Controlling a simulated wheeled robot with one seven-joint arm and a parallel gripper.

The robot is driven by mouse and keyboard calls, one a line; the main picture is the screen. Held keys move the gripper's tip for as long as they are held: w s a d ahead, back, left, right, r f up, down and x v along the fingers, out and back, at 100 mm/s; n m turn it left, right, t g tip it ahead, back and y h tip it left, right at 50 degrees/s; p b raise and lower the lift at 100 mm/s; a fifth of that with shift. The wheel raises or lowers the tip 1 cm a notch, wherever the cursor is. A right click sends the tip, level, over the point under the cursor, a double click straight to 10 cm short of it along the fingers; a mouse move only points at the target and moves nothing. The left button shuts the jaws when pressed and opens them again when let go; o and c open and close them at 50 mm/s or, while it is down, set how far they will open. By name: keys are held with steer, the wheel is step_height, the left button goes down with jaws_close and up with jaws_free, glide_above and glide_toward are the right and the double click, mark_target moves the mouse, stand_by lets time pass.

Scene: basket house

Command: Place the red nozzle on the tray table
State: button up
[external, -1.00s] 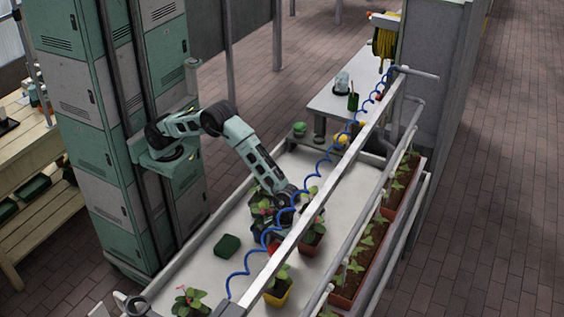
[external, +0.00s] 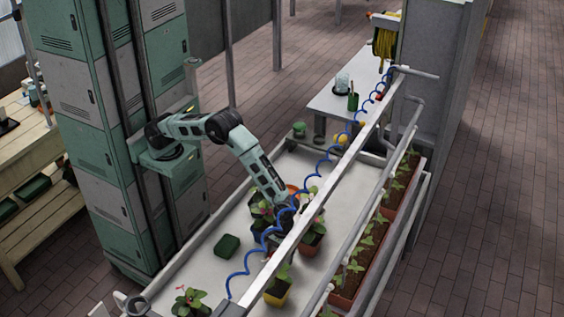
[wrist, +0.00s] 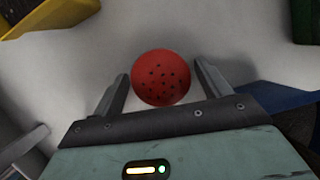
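The red nozzle (wrist: 161,77), a round red head with small dark holes, lies on or just above the pale bench surface in the wrist view. My gripper (wrist: 162,88) is open, with one finger on each side of the nozzle and visible gaps between. In the external view my arm reaches down among the potted plants; its fingertips and the nozzle are hidden by plants and the rail. A white table (external: 325,103) at the back, which looks like the tray table, holds a dark tray with a clear item and a green cup.
Potted plants (external: 262,215) crowd around my gripper. A grey rail (external: 310,215) and a coiled blue hose (external: 238,273) run above the bench. A dark green block (external: 227,246) sits to the left. A yellow pot (wrist: 50,14) shows near the nozzle.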

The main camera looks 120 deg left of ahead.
steer(key=v, duration=1.2)
steer(key=s+a+r+m+y, duration=0.2)
steer(key=s+a+r, duration=0.2)
steer(key=s+a, duration=0.6)
steer(key=s+a+r+m+y, duration=0.15)
steer(key=s+a+r, duration=0.4)
steer(key=a, duration=0.95)
steer(key=s+a+f+m, duration=0.1)
steer(key=s+a+m, duration=0.1)
steer(key=s, duration=1.2)
steer(key=s+a+f+m, duration=0.1)
steer(key=s+a+m, duration=0.2)
steer(key=s, duration=1.1)
steer(key=shift+w+a+f+y, duration=0.1)
steer(key=shift+y, duration=0.15)
